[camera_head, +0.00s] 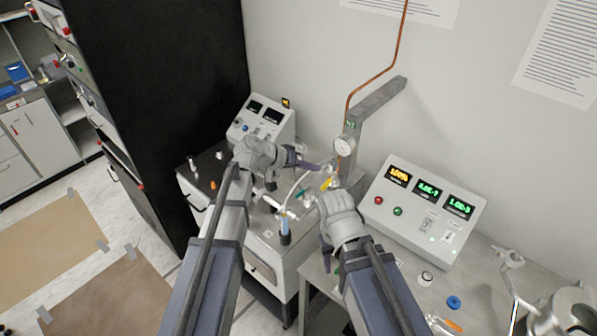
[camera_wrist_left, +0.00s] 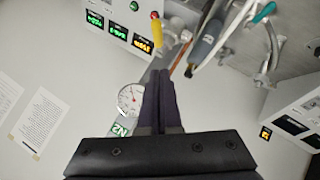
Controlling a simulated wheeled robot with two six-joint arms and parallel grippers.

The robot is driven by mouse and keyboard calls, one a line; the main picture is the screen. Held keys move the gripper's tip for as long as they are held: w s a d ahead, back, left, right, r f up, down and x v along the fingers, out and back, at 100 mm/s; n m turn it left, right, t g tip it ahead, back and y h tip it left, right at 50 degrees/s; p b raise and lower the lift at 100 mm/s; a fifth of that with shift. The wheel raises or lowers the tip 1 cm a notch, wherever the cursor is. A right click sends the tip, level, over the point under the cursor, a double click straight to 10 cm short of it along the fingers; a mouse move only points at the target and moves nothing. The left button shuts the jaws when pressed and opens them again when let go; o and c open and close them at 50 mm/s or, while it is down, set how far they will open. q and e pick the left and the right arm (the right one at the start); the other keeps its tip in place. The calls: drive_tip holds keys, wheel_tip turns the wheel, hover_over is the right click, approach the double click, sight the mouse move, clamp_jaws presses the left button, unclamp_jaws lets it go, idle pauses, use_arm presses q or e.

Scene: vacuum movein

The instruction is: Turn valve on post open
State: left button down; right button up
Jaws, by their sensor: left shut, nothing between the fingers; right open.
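The grey post (camera_head: 374,103) carries a round gauge (camera_head: 344,146) and a green N2 label, which also shows in the left wrist view (camera_wrist_left: 121,130). A yellow valve handle (camera_head: 327,184) sits below the gauge, and it also shows in the left wrist view (camera_wrist_left: 156,28). My left gripper (camera_head: 321,168) is shut and empty, its dark fingers pointing right, just above the yellow handle. In its wrist view the fingers (camera_wrist_left: 160,74) lie together beside the gauge (camera_wrist_left: 131,99), with the handle beyond their tips. My right gripper (camera_head: 328,196) is open below the handle; its fingers are mostly hidden.
A panel with lit displays (camera_head: 425,208) stands right of the post on the bench. Glass tubing and a green handle (camera_head: 303,193) lie close to both grippers. A second instrument (camera_head: 262,120) stands at the back left. A copper pipe (camera_head: 400,45) rises along the wall.

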sight(328, 181)
use_arm(q)
drive_tip(key=f+b, duration=0.1)
drive_tip(key=d+f+b, duration=0.1)
drive_tip(key=s+d+f, duration=0.1)
drive_tip(key=shift+d+f+b, duration=0.1)
drive_tip(key=shift+f+b, duration=0.25)
drive_tip(key=shift+b, duration=0.05)
drive_tip(key=shift+s+d, duration=0.1)
drive_tip(key=shift+s+d+n+t, duration=0.1)
drive_tip(key=shift+n+t, duration=0.2)
drive_tip(key=shift+n, duration=0.1)
